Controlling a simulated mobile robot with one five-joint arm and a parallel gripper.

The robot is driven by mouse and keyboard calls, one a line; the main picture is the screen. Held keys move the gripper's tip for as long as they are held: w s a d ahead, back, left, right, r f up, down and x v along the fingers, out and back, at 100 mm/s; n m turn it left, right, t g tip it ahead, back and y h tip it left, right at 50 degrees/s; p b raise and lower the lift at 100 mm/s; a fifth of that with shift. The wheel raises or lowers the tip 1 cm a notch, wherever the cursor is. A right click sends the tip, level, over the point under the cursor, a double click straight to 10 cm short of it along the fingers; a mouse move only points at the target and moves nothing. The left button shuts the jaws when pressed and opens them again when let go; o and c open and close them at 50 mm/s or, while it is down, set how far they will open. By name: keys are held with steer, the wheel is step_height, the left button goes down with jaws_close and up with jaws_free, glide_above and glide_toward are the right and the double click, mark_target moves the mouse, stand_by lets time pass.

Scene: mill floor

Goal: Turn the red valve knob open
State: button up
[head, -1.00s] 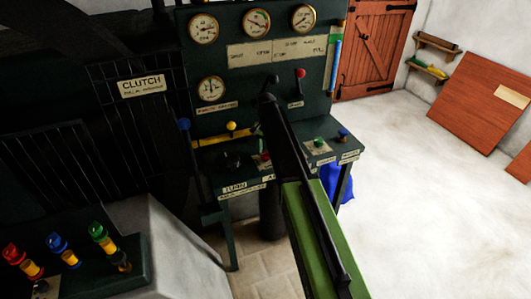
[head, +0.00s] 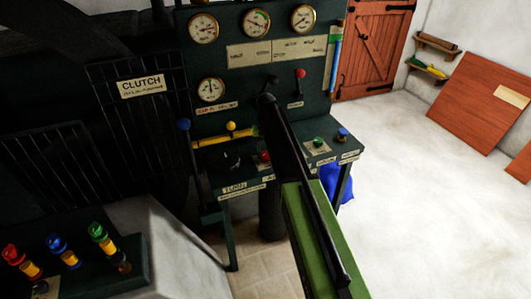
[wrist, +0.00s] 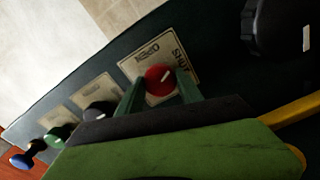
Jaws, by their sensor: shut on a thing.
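The red valve knob (wrist: 160,80) is round with a white pointer line. It sits on a pale label plate (wrist: 148,58) marked OPEN and SHUT. The white line points roughly toward the SHUT side. My gripper (wrist: 159,88) has its two green fingers on either side of the knob, shut on it. In the head view the red knob (head: 264,156) shows only in part beside my dark arm, on the sloped desk of the panel. My fingertips are hidden there behind the arm.
A large black knob (wrist: 280,25) and a yellow lever (wrist: 297,112) are near the gripper. Green (head: 319,142) and blue (head: 342,133) knobs stand right on the desk. A blue-topped lever (head: 184,125) rises at left. Open floor (head: 440,190) lies right.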

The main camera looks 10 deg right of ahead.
mark_target(266, 153)
steer(key=n, duration=1.2)
steer(key=shift+n, duration=0.3)
stand_by(0.4)
steer(key=o, duration=1.4)
step_height(266, 153, up, 17)
steer(key=p, duration=1.7)
steer(key=shift+r, duration=0.15)
